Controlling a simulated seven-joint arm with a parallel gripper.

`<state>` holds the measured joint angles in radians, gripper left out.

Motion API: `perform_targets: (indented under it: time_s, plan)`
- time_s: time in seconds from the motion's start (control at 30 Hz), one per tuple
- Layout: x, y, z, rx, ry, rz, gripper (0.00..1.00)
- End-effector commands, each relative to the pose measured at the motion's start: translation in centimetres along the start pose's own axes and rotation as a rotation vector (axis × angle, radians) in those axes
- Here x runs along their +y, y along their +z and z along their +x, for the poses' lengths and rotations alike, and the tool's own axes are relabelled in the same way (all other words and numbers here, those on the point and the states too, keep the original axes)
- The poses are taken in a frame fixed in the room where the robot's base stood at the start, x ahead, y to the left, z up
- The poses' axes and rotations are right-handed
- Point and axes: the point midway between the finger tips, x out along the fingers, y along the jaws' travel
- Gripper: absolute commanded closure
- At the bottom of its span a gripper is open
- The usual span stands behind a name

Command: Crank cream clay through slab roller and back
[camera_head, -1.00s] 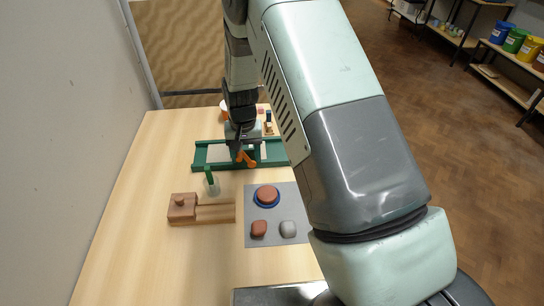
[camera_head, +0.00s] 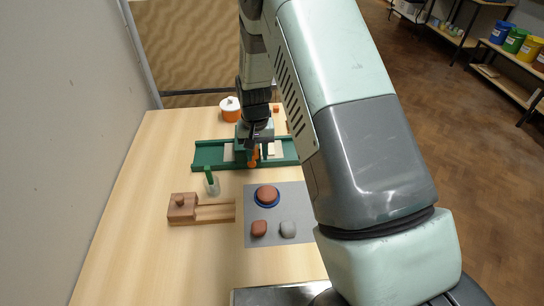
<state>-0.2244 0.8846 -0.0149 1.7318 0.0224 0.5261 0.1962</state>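The green slab roller (camera_head: 209,157) lies across the far part of the table. Cream clay (camera_head: 228,150) shows on its bed left of the roller's middle, and a pale piece also shows to the right. My gripper (camera_head: 253,146) points down at the middle of the roller, at the orange crank (camera_head: 254,159). The crank hangs nearly upright in front of the bed. My fingers are small and dark here, so their grip on the crank is unclear. My wrist hides the roller's middle and part of the clay.
A white-lidded orange pot (camera_head: 231,110) stands behind. My arm hides the table's right side.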

Motion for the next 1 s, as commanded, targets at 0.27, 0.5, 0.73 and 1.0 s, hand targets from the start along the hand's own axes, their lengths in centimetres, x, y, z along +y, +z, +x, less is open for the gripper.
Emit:
perform_targets:
  time_s: [0.27,0.5,0.73,1.0]
  plan:
    - [0.4,0.0,0.1,0.0,0.0,0.001,0.66]
    - [1.8,0.1,0.8,-0.001,0.0,0.002,0.66]
    - [3.0,0.2,1.3,-0.001,0.0,0.0,0.66]
    - [3.0,0.2,1.3,0.0,0.0,0.0,0.66]
